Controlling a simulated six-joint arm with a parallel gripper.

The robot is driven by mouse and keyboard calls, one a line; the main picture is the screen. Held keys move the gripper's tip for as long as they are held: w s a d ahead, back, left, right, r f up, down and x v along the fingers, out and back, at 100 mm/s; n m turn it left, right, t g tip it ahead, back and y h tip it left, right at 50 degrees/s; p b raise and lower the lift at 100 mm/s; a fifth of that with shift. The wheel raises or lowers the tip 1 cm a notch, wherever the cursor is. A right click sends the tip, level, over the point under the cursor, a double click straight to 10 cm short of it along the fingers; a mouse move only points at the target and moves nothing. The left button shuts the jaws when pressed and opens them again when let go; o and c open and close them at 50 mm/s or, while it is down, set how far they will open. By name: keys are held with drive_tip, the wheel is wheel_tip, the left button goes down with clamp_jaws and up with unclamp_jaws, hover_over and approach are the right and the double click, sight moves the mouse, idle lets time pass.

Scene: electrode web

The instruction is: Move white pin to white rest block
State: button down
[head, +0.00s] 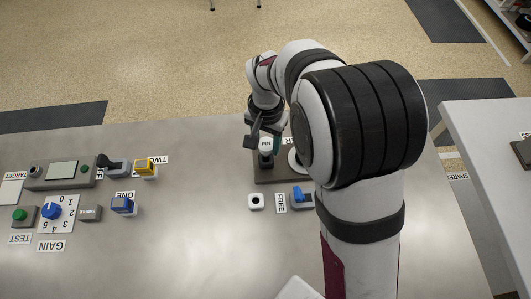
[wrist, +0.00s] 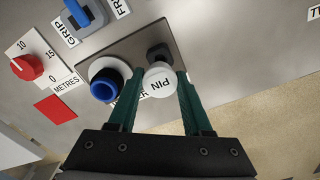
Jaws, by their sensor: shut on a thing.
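The white pin (wrist: 158,84), with "PIN" on its round top, stands between the two green fingers of my gripper (wrist: 159,76) in the wrist view. My gripper is shut on it. In the head view the white pin (head: 266,144) shows beside a dark finger, above a black part on the dark plate (head: 263,178). I cannot tell whether the pin is still seated there. A small white block with a dark hole (head: 256,201), likely the white rest block, sits on the table just in front of the plate.
A blue switch (head: 301,196) stands by the FREE label, right of the white block. Yellow and blue switches and a blue GAIN knob (head: 51,211) are at left. The table's middle is clear.

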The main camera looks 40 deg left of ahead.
drive_tip(key=shift+s, duration=0.1)
drive_tip(key=s+d+r, duration=0.3)
drive_tip(key=s+d, duration=0.2)
drive_tip(key=s, duration=0.4)
drive_tip(key=shift+s+r, duration=0.2)
drive_tip(key=shift+s, duration=0.2)
drive_tip(key=shift+f, duration=2.95)
drive_tip(key=shift+f, duration=1.6)
drive_tip(key=shift+c, duration=1.2)
unclamp_jaws()
